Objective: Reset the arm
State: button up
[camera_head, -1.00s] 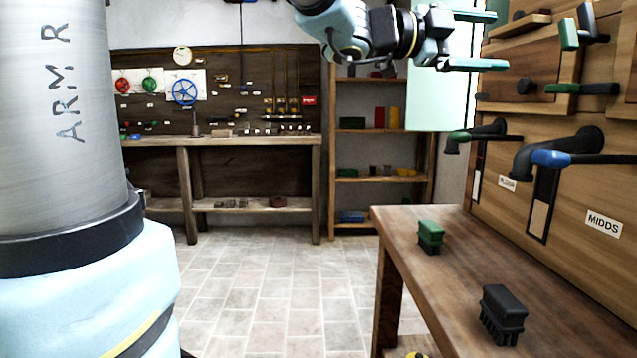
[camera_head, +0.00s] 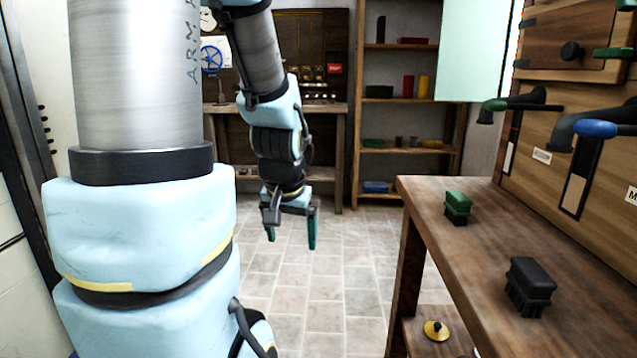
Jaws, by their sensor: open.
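My gripper (camera_head: 291,236) hangs pointing down over the tiled floor, left of the wooden bench. Its two green-tipped fingers are apart, with nothing between them. My arm is folded down from the upper middle of the view, and its thick lower links fill the left side. The gripper is clear of the bench and touches nothing that I can see.
A shelf (camera_head: 408,150) and a workbench stand behind. The floor (camera_head: 335,300) is clear.

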jog(key=s+a+f+n+g+p, duration=0.1)
jog(key=s+f+n+g, duration=0.1)
jog(key=s, duration=0.4)
notch_tip(320, 180, up, 19)
jog(key=p, duration=1.8)
jog(key=shift+w+a+f, duration=0.15)
jog(key=shift+w+f, duration=0.05)
jog(key=shift+w, duration=0.15)
